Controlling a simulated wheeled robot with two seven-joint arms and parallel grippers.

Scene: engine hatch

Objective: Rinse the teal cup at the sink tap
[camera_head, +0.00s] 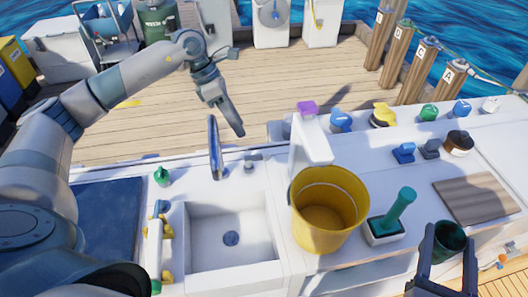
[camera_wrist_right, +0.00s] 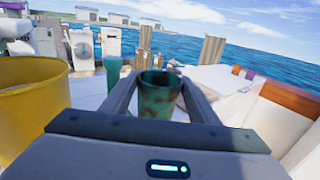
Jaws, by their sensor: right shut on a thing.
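The dark teal cup (camera_head: 452,228) is at the lower right of the head view, held between the fingers of my right gripper (camera_head: 446,245). In the right wrist view the cup (camera_wrist_right: 160,97) stands upright between the two fingers and has brown stains on its side. The sink (camera_head: 202,262) is a white square basin with a dark drain, left of the yellow bucket. The blue-grey tap (camera_head: 215,150) stands at its far edge. My left gripper (camera_head: 240,132) hangs in the air beyond the counter, near the tap; its finger opening is not clear. The cup is well right of the sink.
The tall yellow bucket (camera_head: 328,212) stands between sink and cup, with a teal-handled brush (camera_head: 396,212) in a white holder beside it. A brown board (camera_head: 475,198) lies at the right. A green bottle (camera_head: 162,176) and a white-and-yellow item (camera_head: 155,245) are left of the basin.

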